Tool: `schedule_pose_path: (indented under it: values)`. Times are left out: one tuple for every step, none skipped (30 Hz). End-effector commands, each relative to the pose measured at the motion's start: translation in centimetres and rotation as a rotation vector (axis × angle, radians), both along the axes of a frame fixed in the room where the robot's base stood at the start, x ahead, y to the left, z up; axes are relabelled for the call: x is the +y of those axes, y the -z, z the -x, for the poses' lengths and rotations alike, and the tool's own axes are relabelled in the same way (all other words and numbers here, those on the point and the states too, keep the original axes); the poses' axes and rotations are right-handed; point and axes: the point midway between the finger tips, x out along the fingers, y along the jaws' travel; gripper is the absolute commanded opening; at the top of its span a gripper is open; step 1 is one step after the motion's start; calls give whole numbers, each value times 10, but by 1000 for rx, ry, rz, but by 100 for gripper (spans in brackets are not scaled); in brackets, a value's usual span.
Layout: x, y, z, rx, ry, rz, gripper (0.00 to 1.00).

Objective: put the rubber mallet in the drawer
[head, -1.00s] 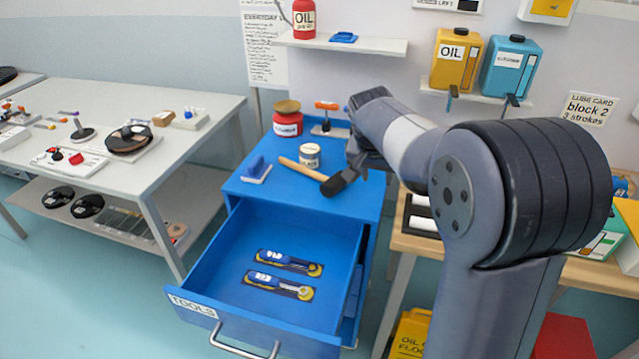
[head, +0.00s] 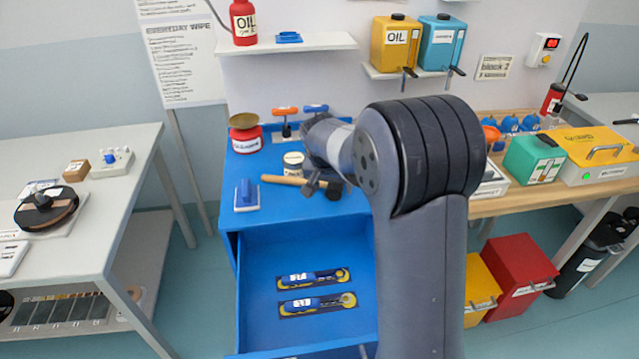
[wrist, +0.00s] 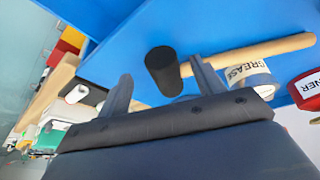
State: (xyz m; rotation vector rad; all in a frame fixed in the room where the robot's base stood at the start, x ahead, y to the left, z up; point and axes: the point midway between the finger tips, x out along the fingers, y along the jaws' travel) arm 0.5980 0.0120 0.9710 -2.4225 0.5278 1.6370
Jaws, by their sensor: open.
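The rubber mallet lies on the blue cabinet top (head: 262,207), its light wooden handle (head: 284,180) pointing left and its black head partly hidden by my arm. In the wrist view the black mallet head (wrist: 162,70) stands between my two fingers, with the handle running off to the right behind one finger. My gripper (wrist: 161,72) is open; I cannot tell whether a finger touches the mallet. In the head view my gripper (head: 314,188) is at the mallet's head end. The drawer (head: 257,265) below is pulled open and holds two blue-and-yellow tools (head: 315,278) in dark cutouts.
A grease tin (head: 293,163) stands just behind the handle. A wall shelf (head: 290,42) is above. Benches stand left and right. The drawer has bare floor around its tools.

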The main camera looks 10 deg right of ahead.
Motion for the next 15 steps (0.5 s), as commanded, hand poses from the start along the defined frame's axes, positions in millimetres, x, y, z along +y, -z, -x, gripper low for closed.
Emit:
schedule_pose_path:
  values:
    - [0, 7, -2, 5, 0, 2, 64]
    - [1, 11, -4, 5, 0, 2, 64]
    - [-1, 17, -6, 3, 1, 1, 64]
    - [-2, 20, -7, 4, 1, 1, 64]
    - [-2, 23, -8, 3, 1, 1, 64]
    - [-3, 26, -9, 1, 0, 0, 64]
    - [-3, 28, -10, 1, 0, 0, 64]
    - [-3, 29, -10, 1, 0, 0, 64]
    - [-4, 30, -11, 1, 0, 0, 64]
    - [-4, 30, -11, 0, 0, 1, 64]
    - [-4, 30, -11, 0, 0, 1, 64]
    - [-4, 30, -11, 0, 0, 1, 64]
    - [-4, 30, -11, 0, 0, 0, 64]
    - [-4, 30, -11, 0, 0, 0, 64]
    - [-4, 30, -11, 0, 0, 0, 64]
